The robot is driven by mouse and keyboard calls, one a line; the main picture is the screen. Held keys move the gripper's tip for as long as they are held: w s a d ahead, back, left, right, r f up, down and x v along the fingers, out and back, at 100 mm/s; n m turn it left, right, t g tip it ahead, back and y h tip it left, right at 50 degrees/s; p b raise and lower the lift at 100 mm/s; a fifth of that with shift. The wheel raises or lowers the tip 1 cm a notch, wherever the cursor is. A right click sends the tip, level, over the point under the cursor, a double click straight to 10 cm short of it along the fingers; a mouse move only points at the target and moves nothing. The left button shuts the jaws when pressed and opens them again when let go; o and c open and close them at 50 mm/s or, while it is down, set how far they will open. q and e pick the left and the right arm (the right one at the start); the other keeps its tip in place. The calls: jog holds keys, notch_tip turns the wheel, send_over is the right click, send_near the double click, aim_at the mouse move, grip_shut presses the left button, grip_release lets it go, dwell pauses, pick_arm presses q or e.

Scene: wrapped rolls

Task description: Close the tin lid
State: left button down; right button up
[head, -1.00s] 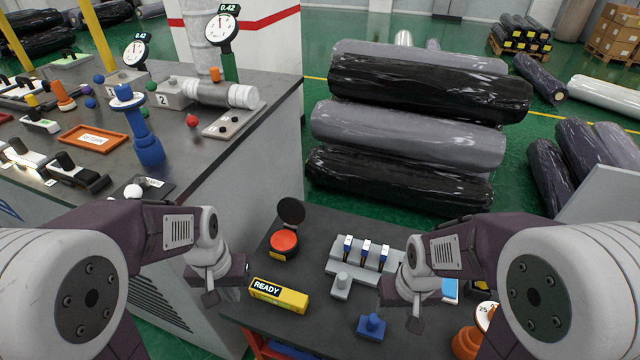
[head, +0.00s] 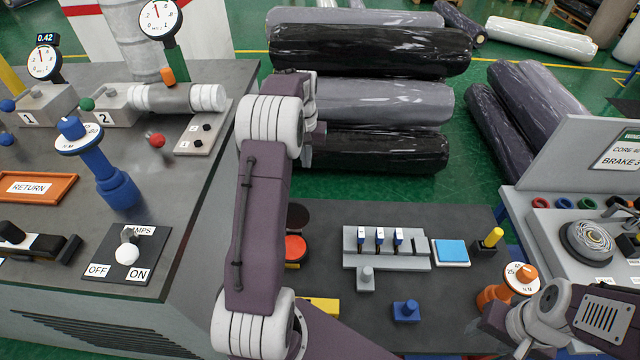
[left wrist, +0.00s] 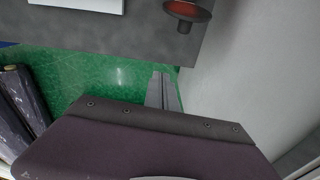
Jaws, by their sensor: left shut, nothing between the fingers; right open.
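The tin (head: 296,249) is a round dark container with red inside, on the dark table's left side, partly hidden by my left arm. Its dark round lid (head: 298,215) stands raised at the tin's far side. The red and dark tin also shows at the top right of the left wrist view (left wrist: 190,9). My left gripper (head: 308,150) is beyond the tin in the head view, in front of the wrapped rolls, and its fingertips are hard to make out there. In the left wrist view its fingers (left wrist: 164,90) are shut and empty. My right gripper (head: 488,322) is low at the right, apart from the tin.
A grey rack (head: 385,258) with several small blue-and-white pieces, a blue pad (head: 452,252) and a blue knob block (head: 406,311) stand right of the tin. A yellow box (head: 322,307) is partly covered by my arm. Wrapped rolls (head: 365,100) lie behind the table.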

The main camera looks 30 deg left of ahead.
aim_at(294, 213)
pick_arm(q)
jog(key=s+f+p, duration=0.4)
jog(key=s+f, duration=0.1)
jog(key=f, duration=0.5)
jog(key=shift+s+a+f+n+g, duration=0.15)
jog(key=shift+a+f+n+g, duration=0.15)
jog(key=shift+a+n, duration=0.15)
jog(key=shift+f, duration=0.1)
